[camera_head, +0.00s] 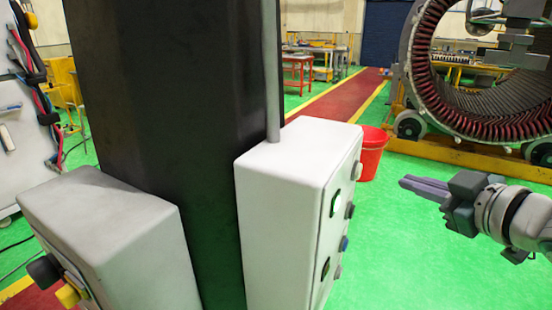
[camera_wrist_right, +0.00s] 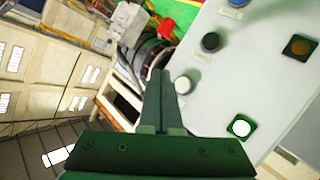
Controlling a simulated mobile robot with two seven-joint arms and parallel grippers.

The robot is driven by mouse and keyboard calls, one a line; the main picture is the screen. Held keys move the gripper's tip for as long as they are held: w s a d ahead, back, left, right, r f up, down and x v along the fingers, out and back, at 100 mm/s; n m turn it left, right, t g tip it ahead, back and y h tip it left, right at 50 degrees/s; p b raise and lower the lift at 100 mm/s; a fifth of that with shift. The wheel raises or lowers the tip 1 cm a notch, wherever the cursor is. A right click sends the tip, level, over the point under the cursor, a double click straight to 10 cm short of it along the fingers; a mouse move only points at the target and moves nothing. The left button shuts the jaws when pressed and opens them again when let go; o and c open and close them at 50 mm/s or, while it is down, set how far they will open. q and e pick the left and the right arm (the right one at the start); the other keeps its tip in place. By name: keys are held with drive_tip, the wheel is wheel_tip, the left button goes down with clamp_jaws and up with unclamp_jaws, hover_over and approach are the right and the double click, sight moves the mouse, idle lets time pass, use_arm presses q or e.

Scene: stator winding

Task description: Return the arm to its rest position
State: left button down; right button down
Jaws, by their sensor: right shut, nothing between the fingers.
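My right gripper (camera_head: 424,187) reaches in from the right edge of the head view, over the green floor. Its dark fingers are together and point left, with nothing between them. It is apart from the white control box (camera_head: 305,190) to its left. In the right wrist view the shut fingers (camera_wrist_right: 162,100) stand in front of the face of a light control box (camera_wrist_right: 240,70) with several buttons. I cannot tell whether they touch it. My left gripper does not show.
A large stator ring (camera_head: 425,70) stands on a yellow base (camera_head: 450,155) at the back right. A red bucket (camera_head: 371,155) stands behind the control box. A second grey box (camera_head: 110,235) and a dark column (camera_head: 170,110) fill the left. Green floor (camera_head: 400,260) lies clear below my right gripper.

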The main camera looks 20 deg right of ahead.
idle(0.3)
drive_tip(key=s+a+f+m+g, duration=0.2)
drive_tip(key=s+a+f+g, duration=0.4)
drive_tip(key=s+a, duration=0.4)
drive_tip(key=s+a+r+g+y, duration=0.25)
drive_tip(key=s+a+g, duration=0.25)
drive_tip(key=s+a, duration=0.65)
wheel_tip(320, 180, up, 15)
drive_tip(key=d+h+p, duration=0.1)
drive_tip(key=d+p, duration=0.1)
drive_tip(key=p, duration=1.3)
drive_tip(key=shift+s+d+r+m+p, duration=0.2)
drive_tip(key=shift+s+d+m+p, duration=0.1)
drive_tip(key=shift+s+p, duration=0.1)
